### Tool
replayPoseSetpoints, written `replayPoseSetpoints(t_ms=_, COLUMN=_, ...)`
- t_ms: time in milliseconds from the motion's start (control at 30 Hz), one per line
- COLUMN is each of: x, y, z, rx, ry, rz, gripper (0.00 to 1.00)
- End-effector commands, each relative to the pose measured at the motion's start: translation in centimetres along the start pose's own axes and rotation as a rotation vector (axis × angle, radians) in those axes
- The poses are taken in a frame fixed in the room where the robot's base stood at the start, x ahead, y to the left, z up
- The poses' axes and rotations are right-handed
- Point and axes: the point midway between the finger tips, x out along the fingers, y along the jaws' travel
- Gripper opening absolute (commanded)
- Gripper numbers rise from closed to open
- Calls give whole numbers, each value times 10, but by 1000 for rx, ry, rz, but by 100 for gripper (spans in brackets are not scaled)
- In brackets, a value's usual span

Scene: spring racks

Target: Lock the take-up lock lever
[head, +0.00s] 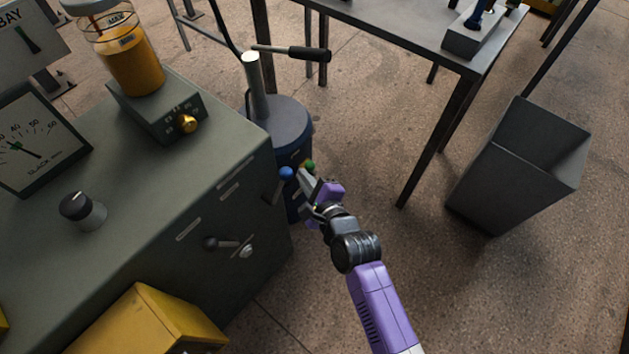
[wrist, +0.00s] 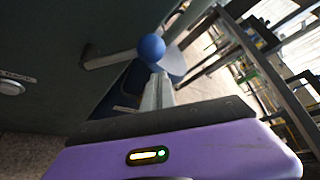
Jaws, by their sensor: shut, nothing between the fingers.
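A lever with a blue ball knob (head: 286,173) sticks out from the end of the grey-green cabinet's front face. In the wrist view the blue ball (wrist: 151,47) is at the end of a dark arm coming from the cabinet on the left. My gripper (head: 306,183) is shut and empty, its tips close to the blue ball. In the wrist view the fingers (wrist: 157,92) point at the ball; I cannot tell whether they touch it. A second lever with a black knob (head: 211,243) is lower on the same face. No readable label shows which is the take-up lock lever.
The grey-green cabinet (head: 150,220) carries a gauge, a dial knob and an orange jar. A blue drum (head: 290,125) with a black-handled bar stands behind my gripper. A yellow box (head: 150,325) is at the front. A grey bin (head: 520,165) stands right; floor between is clear.

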Motion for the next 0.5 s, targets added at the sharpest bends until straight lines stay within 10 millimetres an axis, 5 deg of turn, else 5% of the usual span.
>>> replayPoseSetpoints(t_ms=500, x=-7, y=0, z=17, rx=1, ry=1, rz=0, gripper=0)
